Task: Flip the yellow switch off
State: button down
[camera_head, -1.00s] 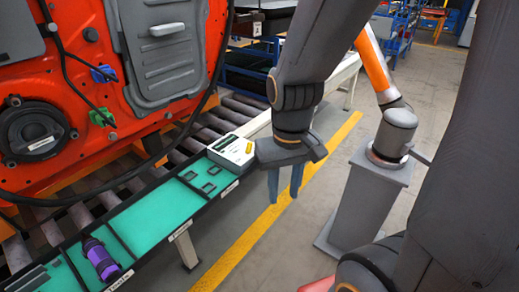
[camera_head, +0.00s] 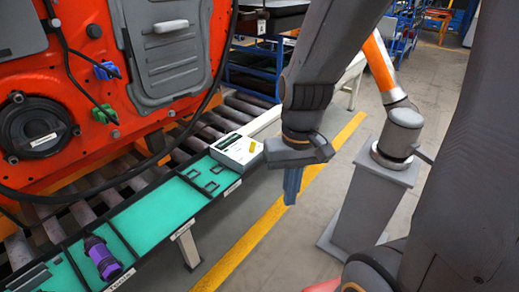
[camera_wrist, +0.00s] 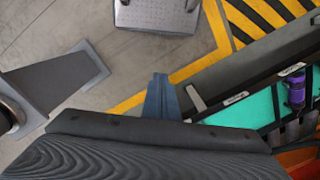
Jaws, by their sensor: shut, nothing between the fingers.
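A white box (camera_head: 234,151) with a dark display sits at the right end of the teal tray in the head view. A small yellow switch (camera_head: 252,147) is on its top, near the right side; its position is too small to tell. My gripper (camera_head: 292,197) has blue fingers pressed together and empty, pointing down. It is to the right of the white box and apart from it, over the floor side. In the wrist view the fingers (camera_wrist: 161,88) also show closed, above the floor. The box and switch are not visible there.
The teal tray (camera_head: 150,215) holds a purple cylinder (camera_head: 101,259) and small dark frames. Behind it are rollers and an orange door (camera_head: 85,130) with hanging cables. A grey pedestal (camera_head: 365,205) with an orange arm stands at right. Floor around the yellow line is clear.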

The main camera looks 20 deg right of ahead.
jog(key=w+a+f+m+g+y+b, duration=0.2)
jog(key=w+a+f+m+y+b, duration=0.3)
jog(key=f+y+b, duration=0.45)
jog(key=m+t+y+b, duration=0.4)
jog(key=m+t+b, duration=0.45)
jog(key=t, duration=0.65)
send_near(253, 147)
jog(key=shift+n, duration=0.45)
jog(key=d, duration=0.3)
jog(key=d+f, duration=0.1)
jog(key=shift+w+d, duration=0.3)
jog(key=shift+d, duration=0.05)
jog(key=shift+y, duration=0.25)
jog(key=x, duration=1)
jog(key=shift+b, duration=0.4)
